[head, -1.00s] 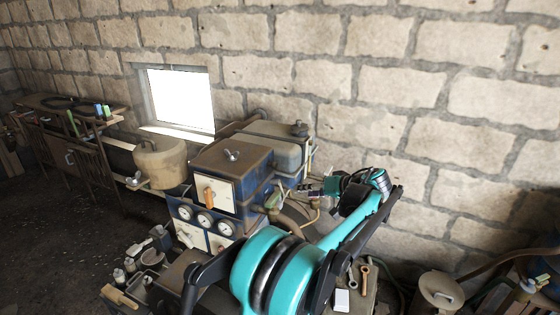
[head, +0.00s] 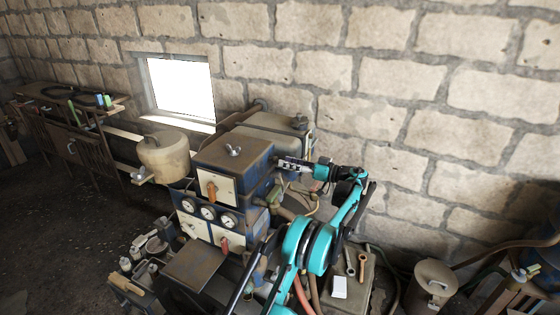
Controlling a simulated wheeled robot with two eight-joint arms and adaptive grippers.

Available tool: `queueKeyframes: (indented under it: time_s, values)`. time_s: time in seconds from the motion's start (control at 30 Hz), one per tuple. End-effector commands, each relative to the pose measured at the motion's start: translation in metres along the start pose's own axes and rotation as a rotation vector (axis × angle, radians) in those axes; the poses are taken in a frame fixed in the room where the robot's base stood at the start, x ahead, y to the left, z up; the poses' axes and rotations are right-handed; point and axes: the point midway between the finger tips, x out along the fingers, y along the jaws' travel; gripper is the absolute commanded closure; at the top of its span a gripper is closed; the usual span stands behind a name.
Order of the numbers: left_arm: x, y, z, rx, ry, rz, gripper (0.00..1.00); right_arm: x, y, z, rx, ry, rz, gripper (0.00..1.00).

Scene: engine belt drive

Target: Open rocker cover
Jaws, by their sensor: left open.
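A brown, worn box-shaped cover (head: 228,160) with a wing nut (head: 233,150) on top sits on the blue engine block. I take it to be the rocker cover; it lies flat and looks closed. A cream panel with an orange-brown handle (head: 212,190) is on the front below it. My left gripper (head: 284,165) is at the cover's right side, near the top edge, with its fingers pointing left. It is open and looks empty; I cannot tell whether it touches the cover. My right gripper is not in view.
Several round gauges (head: 208,212) sit below the front panel. A tan tank (head: 163,158) stands to the left, and a grey-brown tank (head: 275,135) is behind the cover. Hoses run right of the block. A small bench (head: 353,300) with wrenches is at lower right.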

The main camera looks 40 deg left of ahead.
Motion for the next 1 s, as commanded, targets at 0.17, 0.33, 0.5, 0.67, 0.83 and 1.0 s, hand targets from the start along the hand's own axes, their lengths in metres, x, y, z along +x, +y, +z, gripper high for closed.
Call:
queueKeyframes:
  time_s: [0.17,0.33,0.5,0.67,0.83,1.0]
  values:
    - [0.027,0.0,0.0,0.001,-0.001,0.0,0.56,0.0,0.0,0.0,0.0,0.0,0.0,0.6]
    - [0.037,0.0,0.0,0.001,-0.001,0.002,0.56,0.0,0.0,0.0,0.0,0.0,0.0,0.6]
    - [0.038,0.0,0.0,0.001,-0.001,0.002,0.56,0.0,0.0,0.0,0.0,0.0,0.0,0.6]
    - [0.038,0.0,0.0,0.002,-0.001,0.002,0.78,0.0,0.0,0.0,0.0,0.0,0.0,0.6]
    - [0.038,0.0,0.0,0.002,-0.001,0.003,1.0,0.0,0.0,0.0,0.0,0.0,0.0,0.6]
    - [0.038,0.0,-0.001,0.008,-0.001,0.003,1.0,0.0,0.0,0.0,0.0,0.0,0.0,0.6]
